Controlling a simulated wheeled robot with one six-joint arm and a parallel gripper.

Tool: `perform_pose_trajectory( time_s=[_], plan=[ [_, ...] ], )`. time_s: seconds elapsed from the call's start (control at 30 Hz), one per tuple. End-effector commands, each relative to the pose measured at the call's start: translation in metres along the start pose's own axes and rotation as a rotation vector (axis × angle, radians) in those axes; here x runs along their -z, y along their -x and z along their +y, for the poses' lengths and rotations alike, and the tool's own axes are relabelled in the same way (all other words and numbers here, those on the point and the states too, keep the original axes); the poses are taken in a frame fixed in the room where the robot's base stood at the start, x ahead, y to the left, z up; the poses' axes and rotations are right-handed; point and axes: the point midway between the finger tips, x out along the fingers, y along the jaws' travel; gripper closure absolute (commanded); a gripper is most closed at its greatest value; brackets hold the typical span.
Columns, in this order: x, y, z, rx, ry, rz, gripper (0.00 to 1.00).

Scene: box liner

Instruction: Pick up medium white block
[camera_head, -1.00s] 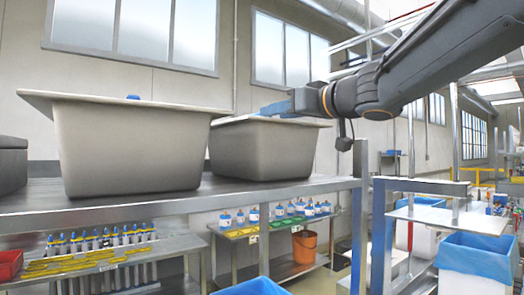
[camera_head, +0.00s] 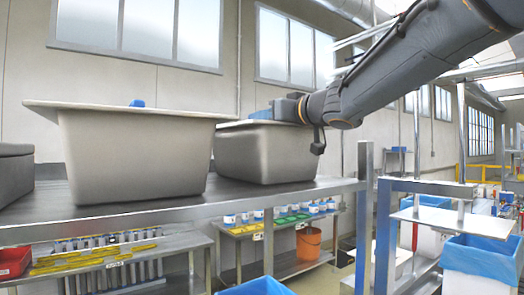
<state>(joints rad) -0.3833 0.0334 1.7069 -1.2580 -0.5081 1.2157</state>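No white block can be made out; the insides of the bins are hidden by their walls. My gripper (camera_head: 262,114) is at the end of the dark arm, at the rim of the right grey bin (camera_head: 265,155). Its blue finger part shows just above that rim; the fingertips are hidden, so I cannot tell whether it is open or shut. The left grey bin (camera_head: 135,150) stands beside it on the metal shelf (camera_head: 110,222), with a small blue thing (camera_head: 137,103) showing above its far rim.
A dark grey container (camera_head: 14,170) stands at the far left of the shelf. A shelf post (camera_head: 365,200) rises at the right end. Below are an orange bucket (camera_head: 308,243), blue-capped bottles (camera_head: 280,213) and a blue-lined box (camera_head: 480,262) at right.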

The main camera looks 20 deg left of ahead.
Motion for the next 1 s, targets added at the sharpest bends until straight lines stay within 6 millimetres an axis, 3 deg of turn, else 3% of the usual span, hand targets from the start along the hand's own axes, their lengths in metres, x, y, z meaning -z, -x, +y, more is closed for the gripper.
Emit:
perform_pose_trajectory(
  time_s=[0.03,0.27,1.0],
  plan=[
    [-0.0001,0.0001,0.0001,0.000,0.000,0.000,0.61],
    [-0.0001,0.0004,0.0002,0.000,0.000,0.000,1.00],
    [0.0000,0.0005,0.0002,0.000,-0.001,0.000,1.00]
  ],
)
